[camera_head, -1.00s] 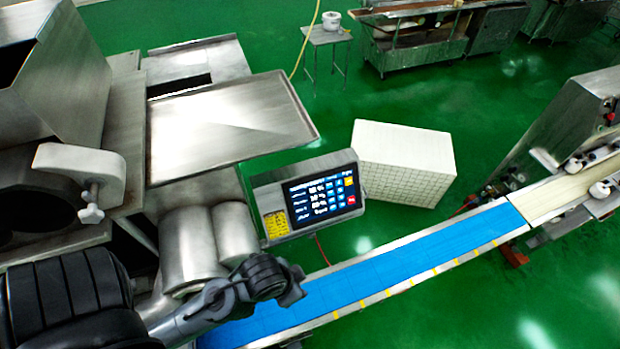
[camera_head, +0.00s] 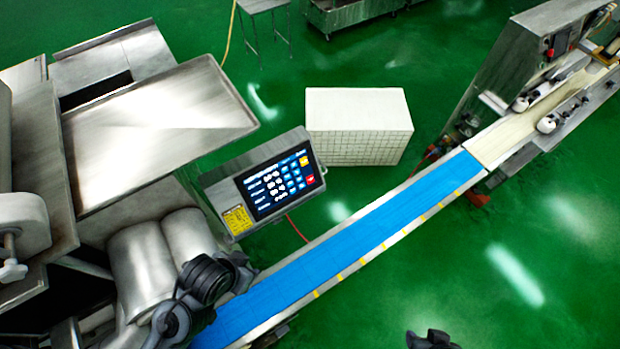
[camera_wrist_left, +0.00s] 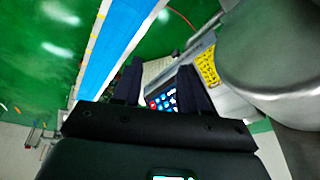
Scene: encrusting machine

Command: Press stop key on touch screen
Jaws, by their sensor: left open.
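The touch screen (camera_head: 280,184) is a dark panel with white text and blue keys in a tilted grey metal housing. A red key (camera_head: 309,179), which I take for the stop key, is at its lower right, below a yellow key. My left gripper (camera_head: 240,268) is below and left of the screen, apart from it, near the belt. In the left wrist view its two dark fingers (camera_wrist_left: 158,72) are spread and empty. Part of the screen (camera_wrist_left: 162,100) shows between them; the rest is hidden. A dark tip, apparently my right gripper (camera_head: 431,340), shows at the bottom edge; its jaws are unclear.
A blue conveyor belt (camera_head: 350,245) runs below the screen up to a machine (camera_head: 535,60) at right. Metal rollers (camera_head: 145,265) stand close left of my left gripper. A yellow label (camera_head: 238,220) is beside the screen. A white block (camera_head: 358,112) stands behind on open green floor.

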